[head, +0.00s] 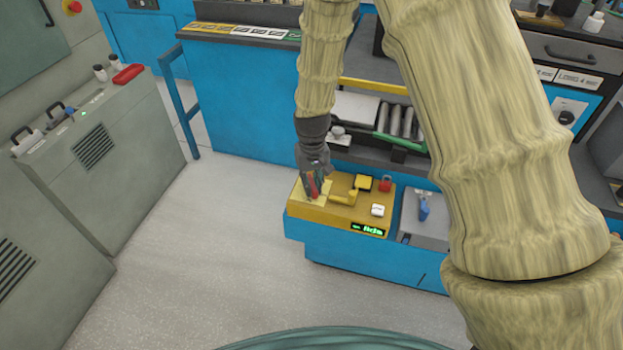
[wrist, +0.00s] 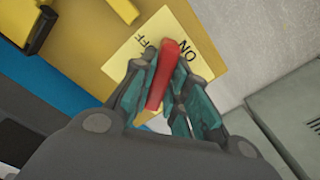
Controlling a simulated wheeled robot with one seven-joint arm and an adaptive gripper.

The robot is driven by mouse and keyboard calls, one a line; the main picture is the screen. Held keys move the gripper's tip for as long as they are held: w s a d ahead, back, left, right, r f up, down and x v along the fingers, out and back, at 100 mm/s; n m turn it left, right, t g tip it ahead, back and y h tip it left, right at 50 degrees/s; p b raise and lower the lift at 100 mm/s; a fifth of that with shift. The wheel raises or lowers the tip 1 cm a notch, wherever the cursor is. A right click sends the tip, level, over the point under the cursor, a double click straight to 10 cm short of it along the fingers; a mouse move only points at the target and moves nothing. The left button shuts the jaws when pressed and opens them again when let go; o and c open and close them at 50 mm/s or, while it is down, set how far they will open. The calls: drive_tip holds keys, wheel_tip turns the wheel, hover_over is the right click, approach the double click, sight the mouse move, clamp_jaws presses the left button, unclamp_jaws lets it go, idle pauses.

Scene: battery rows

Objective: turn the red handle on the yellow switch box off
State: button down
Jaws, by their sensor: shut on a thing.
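The yellow switch box (head: 335,215) sits low on a blue cabinet in the head view, and its yellow face (wrist: 105,55) fills the upper left of the wrist view. A pale yellow label (wrist: 203,63) on it reads ON and OFF. The red handle (wrist: 163,75) stands over the label, between the two words, with its end close to ON. It also shows in the head view (head: 313,187). My gripper (wrist: 165,95) is shut on the red handle, one finger on each side. The fingers hide the handle's base.
A yellow lever (head: 345,198), a red button (head: 386,184) and a white switch (head: 377,210) sit right of the handle on the box. A grey box with a blue handle (head: 424,210) stands beside it. Grey cabinets (head: 110,160) stand at the left. The floor (head: 210,250) between is clear.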

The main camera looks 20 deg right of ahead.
sight(313, 182)
drive_tip(key=n+p, duration=0.2)
drive_tip(key=n, duration=0.3)
drive_tip(key=shift+d+r+n, duration=0.1)
drive_tip(key=shift+n, duration=0.2)
drive_tip(key=n+p, duration=0.2)
drive_tip(key=n, duration=0.3)
drive_tip(key=shift+n, duration=0.3)
drive_tip(key=shift+w+d, duration=0.1)
drive_tip(key=c, duration=1.4)
unclamp_jaws()
wheel_tip(313, 182, up, 12)
drive_tip(key=shift+f, duration=0.1)
